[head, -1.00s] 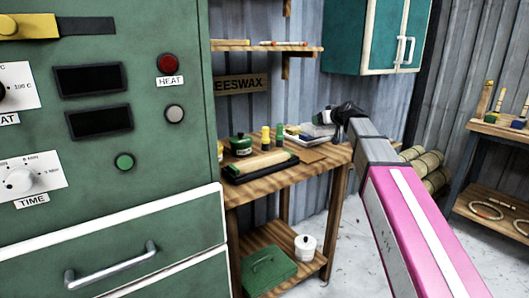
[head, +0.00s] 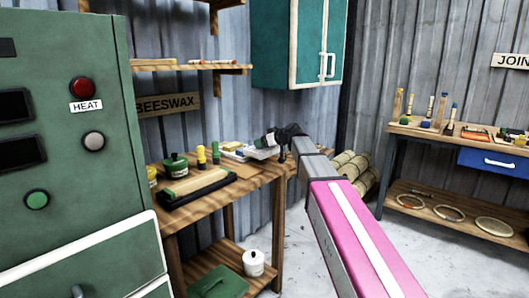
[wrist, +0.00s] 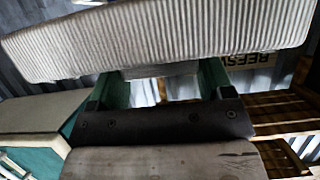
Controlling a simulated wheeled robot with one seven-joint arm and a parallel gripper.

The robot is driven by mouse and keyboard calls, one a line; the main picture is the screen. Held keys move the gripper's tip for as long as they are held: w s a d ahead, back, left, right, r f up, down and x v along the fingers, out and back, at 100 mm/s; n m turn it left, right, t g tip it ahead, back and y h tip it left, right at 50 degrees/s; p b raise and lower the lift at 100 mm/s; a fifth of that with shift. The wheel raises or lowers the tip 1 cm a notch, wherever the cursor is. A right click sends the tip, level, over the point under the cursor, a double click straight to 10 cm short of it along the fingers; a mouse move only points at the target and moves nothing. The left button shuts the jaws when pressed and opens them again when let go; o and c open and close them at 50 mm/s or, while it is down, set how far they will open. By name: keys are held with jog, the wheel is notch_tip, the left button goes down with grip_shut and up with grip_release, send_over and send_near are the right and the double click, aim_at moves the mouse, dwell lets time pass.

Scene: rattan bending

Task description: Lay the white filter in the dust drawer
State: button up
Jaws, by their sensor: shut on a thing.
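The white filter (wrist: 170,40), a pale block with ridged pleats, spans the top of the wrist view. My gripper (wrist: 165,85) is shut on it, with green fingers either side of its underside. In the head view my gripper (head: 288,136) appears dark and small over the right end of the wooden bench; pale items beside it make the filter hard to single out. I cannot tell which drawer is the dust drawer. A blue drawer (head: 492,162) is shut under the right-hand bench, and a pale-edged drawer front (head: 90,262) shows on the green machine.
The wooden bench (head: 255,188) holds a green pot, small bottles and a dark tray. A teal wall cabinet (head: 290,45) hangs above. Rolled bundles (head: 350,170) lie behind my arm. The grey floor (head: 430,255) is clear at right.

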aim_at(265, 150)
jog(key=shift+w+d+f, duration=0.1)
jog(key=shift+d+f, duration=0.15)
jog(key=shift+f, duration=1.95)
jog(key=o, duration=1)
jog(key=shift+f, duration=0.1)
jog(key=shift+c, duration=0.2)
